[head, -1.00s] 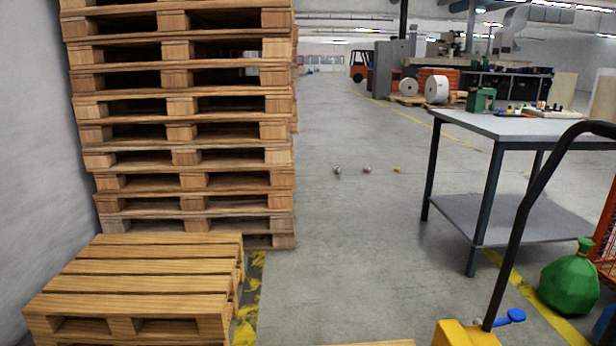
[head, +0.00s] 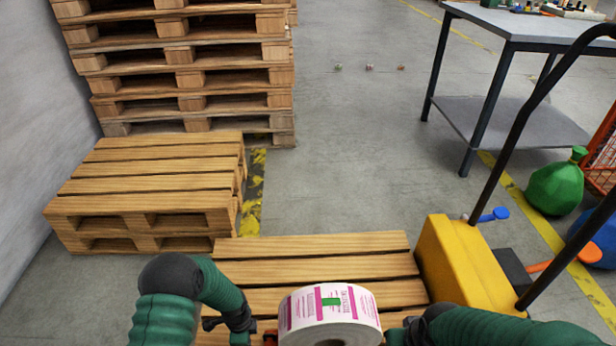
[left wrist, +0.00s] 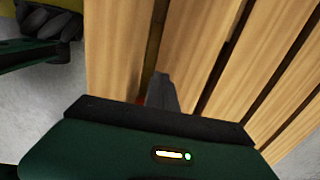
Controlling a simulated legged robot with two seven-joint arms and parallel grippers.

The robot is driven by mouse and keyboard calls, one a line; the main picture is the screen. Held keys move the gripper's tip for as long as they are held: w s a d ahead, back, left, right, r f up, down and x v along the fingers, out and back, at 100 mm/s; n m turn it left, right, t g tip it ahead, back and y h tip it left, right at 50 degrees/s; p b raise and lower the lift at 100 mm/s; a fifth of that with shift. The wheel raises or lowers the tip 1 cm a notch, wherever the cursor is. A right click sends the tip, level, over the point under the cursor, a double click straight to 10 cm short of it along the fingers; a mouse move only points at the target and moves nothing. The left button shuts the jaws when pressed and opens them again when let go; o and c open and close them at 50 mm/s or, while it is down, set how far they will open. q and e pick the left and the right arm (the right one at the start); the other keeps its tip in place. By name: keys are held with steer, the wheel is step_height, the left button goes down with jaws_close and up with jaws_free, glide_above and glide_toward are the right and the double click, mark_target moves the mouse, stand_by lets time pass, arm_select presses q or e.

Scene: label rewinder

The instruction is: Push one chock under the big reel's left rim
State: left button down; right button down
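The big reel (head: 330,308), white with pink and green printed labels, rests on the near wooden pallet (head: 310,243) at the bottom centre of the head view. A small red piece (head: 270,337), perhaps a chock, shows at the reel's left side, mostly cut off. My left gripper (head: 243,326) is just left of it, low over the pallet. In the left wrist view a dark finger (left wrist: 163,92) points at the slats, with a red sliver (left wrist: 142,100) beside it. My right gripper (head: 408,326) is at the reel's right side. Whether either gripper holds anything is hidden.
A yellow pallet truck (head: 465,262) with a black handle stands right of the pallet. A low pallet stack (head: 150,190) and a tall one (head: 185,75) are at left. A grey table (head: 540,28) and a green sack (head: 556,187) are at right.

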steer(key=w+p+v, duration=0.1)
steer(key=p+v, duration=0.6)
steer(key=shift+w+r, duration=0.3)
steer(key=shift+r, duration=0.05)
